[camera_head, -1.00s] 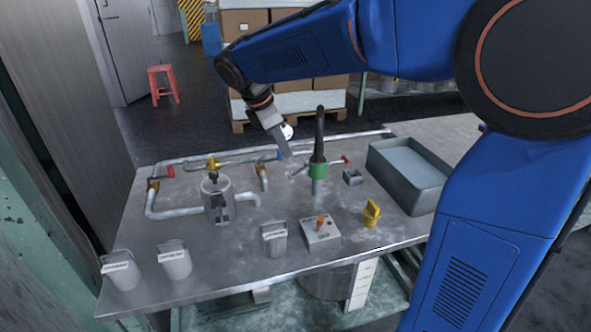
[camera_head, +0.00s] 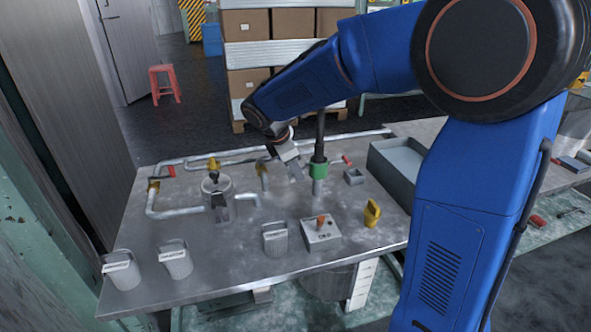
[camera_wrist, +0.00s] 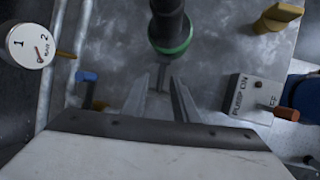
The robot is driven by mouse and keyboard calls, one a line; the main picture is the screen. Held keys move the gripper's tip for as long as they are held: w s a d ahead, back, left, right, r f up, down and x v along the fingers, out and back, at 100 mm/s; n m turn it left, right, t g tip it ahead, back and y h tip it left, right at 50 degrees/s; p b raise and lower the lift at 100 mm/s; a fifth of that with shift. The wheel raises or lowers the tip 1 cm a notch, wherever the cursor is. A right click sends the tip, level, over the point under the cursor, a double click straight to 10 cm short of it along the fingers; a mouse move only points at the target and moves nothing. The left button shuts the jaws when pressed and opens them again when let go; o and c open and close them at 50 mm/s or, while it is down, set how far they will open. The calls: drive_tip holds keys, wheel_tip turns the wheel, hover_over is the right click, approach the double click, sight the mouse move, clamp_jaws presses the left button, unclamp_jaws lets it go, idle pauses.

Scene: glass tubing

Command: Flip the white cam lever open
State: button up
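My gripper (camera_head: 296,173) is above the table, just left of the green-collared coupling (camera_head: 318,170) with its black hose. In the wrist view, the two fingers of my gripper (camera_wrist: 162,82) stand apart, pointing toward the coupling's green collar (camera_wrist: 176,46). A narrow grey piece (camera_wrist: 162,77) shows between the fingertips, below the collar. I cannot tell whether it is touched. I cannot clearly make out the white cam lever; the fingers may cover it.
A switch box (camera_head: 320,233) with an orange lever and a yellow handle (camera_head: 372,213) stand in front. A grey tray (camera_head: 395,170) is at right. A metal canister (camera_head: 217,197) and pipes (camera_head: 180,211) are at left. The wrist view shows a round gauge (camera_wrist: 31,45) and blue handle (camera_wrist: 86,76).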

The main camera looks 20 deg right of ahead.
clamp_jaws()
drive_tip(key=shift+r, duration=0.1)
drive_tip(key=shift+d+r+y, duration=0.15)
drive_tip(key=shift+y, duration=0.35)
drive_tip(key=shift+d+r+m+y, duration=0.15)
drive_tip(key=shift+r+y, duration=0.2)
drive_tip(key=shift+y, duration=0.75)
drive_tip(key=shift+a+r+m+y, duration=0.15)
drive_tip(key=shift+r+y, duration=0.15)
drive_tip(key=shift+y, duration=0.8)
unclamp_jaws()
drive_tip(key=shift+d, duration=0.1)
